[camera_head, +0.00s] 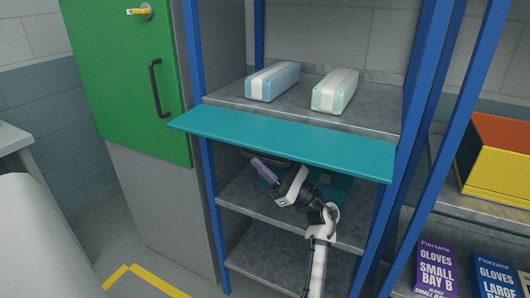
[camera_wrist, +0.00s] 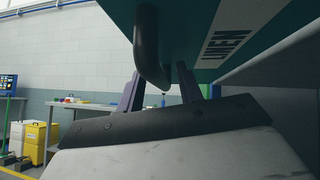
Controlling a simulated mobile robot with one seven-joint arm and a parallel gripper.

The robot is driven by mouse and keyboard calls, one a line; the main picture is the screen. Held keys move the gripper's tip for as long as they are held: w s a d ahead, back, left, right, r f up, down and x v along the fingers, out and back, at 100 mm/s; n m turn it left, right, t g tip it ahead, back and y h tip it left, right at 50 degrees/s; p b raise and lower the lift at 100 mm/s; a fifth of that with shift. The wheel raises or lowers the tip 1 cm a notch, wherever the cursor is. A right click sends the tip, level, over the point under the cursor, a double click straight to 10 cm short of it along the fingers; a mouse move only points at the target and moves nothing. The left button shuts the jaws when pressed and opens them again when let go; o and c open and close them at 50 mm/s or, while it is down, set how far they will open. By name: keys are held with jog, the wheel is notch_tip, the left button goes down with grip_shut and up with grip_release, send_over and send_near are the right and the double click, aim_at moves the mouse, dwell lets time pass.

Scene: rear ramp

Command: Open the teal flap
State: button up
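The teal flap (camera_head: 290,146) sticks out roughly level from the front of the blue-framed shelf, just below the top shelf board. A dark bar handle (camera_wrist: 150,50) hangs from that underside. My gripper (camera_head: 258,164) is under the flap, in the opening above the middle board. In the wrist view its two fingers (camera_wrist: 160,88) stand apart, with the handle's lower end in front of and between them. I see no grip on the handle; exact contact cannot be told.
Two wrapped packs, blue (camera_head: 272,81) and green (camera_head: 335,91), lie on the top board. A green door (camera_head: 125,75) with a dark handle is at left. Blue posts (camera_head: 209,185) flank the bay. A red-yellow box (camera_head: 498,160) and glove boxes (camera_head: 437,267) are at right.

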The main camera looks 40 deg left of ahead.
aim_at(263, 143)
jog(key=shift+s+a+r, duration=0.1)
jog(key=shift+a+r, duration=0.1)
grip_shut()
dwell(0.3)
jog(key=shift+s+d+r+m+t+y, duration=0.15)
jog(key=shift+r+m+t+y, duration=0.25)
jog(key=shift+m+t, duration=0.55)
jog(key=r+m+t, duration=0.1)
jog(key=m+t, duration=0.1)
jog(key=r+m+t+y+p, duration=0.1)
jog(key=m+t, duration=0.1)
jog(key=r+m+t+y, duration=0.1)
jog(key=m+t, duration=0.1)
jog(key=m, duration=0.1)
jog(key=shift+s+r+p, duration=0.2)
jog(key=shift+s+p, duration=0.05)
jog(key=shift+p, duration=0.15)
jog(key=shift+t, duration=0.35)
